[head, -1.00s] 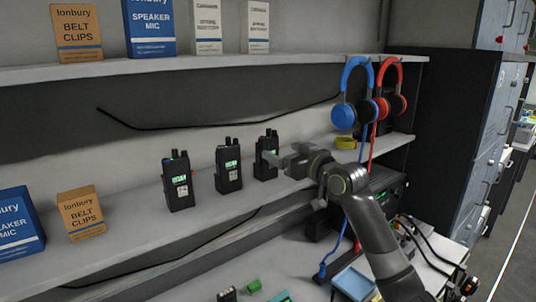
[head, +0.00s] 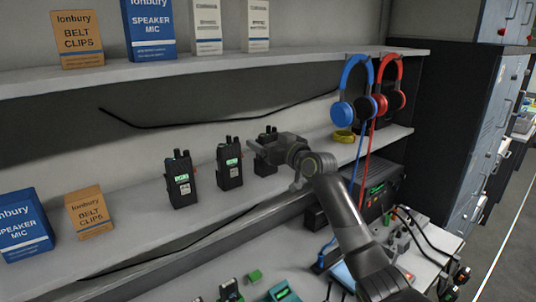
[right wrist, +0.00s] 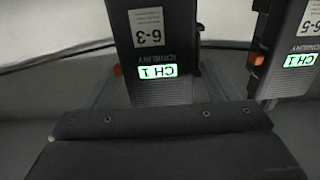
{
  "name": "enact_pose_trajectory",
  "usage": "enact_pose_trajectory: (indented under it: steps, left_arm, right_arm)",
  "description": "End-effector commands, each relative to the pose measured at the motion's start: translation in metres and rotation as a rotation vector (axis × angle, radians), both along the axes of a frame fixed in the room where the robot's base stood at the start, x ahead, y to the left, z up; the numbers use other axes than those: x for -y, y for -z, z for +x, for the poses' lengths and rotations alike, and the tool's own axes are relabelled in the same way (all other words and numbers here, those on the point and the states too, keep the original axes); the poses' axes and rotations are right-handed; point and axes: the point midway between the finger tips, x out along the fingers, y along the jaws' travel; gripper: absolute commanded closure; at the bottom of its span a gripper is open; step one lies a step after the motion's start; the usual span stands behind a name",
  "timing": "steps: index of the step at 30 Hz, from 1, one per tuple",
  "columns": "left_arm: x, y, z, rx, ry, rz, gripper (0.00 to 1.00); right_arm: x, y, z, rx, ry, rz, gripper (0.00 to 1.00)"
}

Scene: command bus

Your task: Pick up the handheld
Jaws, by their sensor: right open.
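Three black handhelds with lit green screens stand upright on the middle shelf: a left one (head: 180,180), a middle one (head: 229,165) and a right one (head: 266,167). My right gripper (head: 258,149) is open in front of the right one and hides much of it. In the right wrist view, a handheld labelled 6-3 (right wrist: 150,45) appears upside down, its screen reading CH 1, roughly between the open fingers (right wrist: 155,95). I cannot tell whether they touch it. A second handheld, labelled 6-5 (right wrist: 292,50), is at the right. My left gripper is not in view.
Blue headphones (head: 342,110) and red headphones (head: 398,98) hang at the shelf's right end, cords dangling. A yellow roll (head: 343,136) lies behind my arm. Boxes, including an orange one (head: 89,212), stand left. The counter below holds a radio unit (head: 378,190) and small items.

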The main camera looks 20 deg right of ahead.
Motion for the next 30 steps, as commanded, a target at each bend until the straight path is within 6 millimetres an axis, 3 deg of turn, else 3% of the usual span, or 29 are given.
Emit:
enact_pose_trajectory:
  steps: [4, 15, 23, 30]
  left_arm:
    - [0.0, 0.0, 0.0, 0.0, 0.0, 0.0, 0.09]
    - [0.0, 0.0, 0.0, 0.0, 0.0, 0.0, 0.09]
    - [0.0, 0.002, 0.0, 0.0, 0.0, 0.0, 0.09]
    - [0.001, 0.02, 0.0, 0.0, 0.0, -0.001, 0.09]
  right_arm:
    - [0.0, 0.0, 0.0, 0.0, 0.0, 0.0, 0.23]
    - [0.0, -0.002, 0.0, 0.003, -0.001, 0.0, 0.69]
    - [0.0, -0.004, 0.0, 0.004, -0.001, 0.0, 0.69]
    - [0.0, -0.041, -0.001, 0.01, -0.001, -0.003, 0.69]
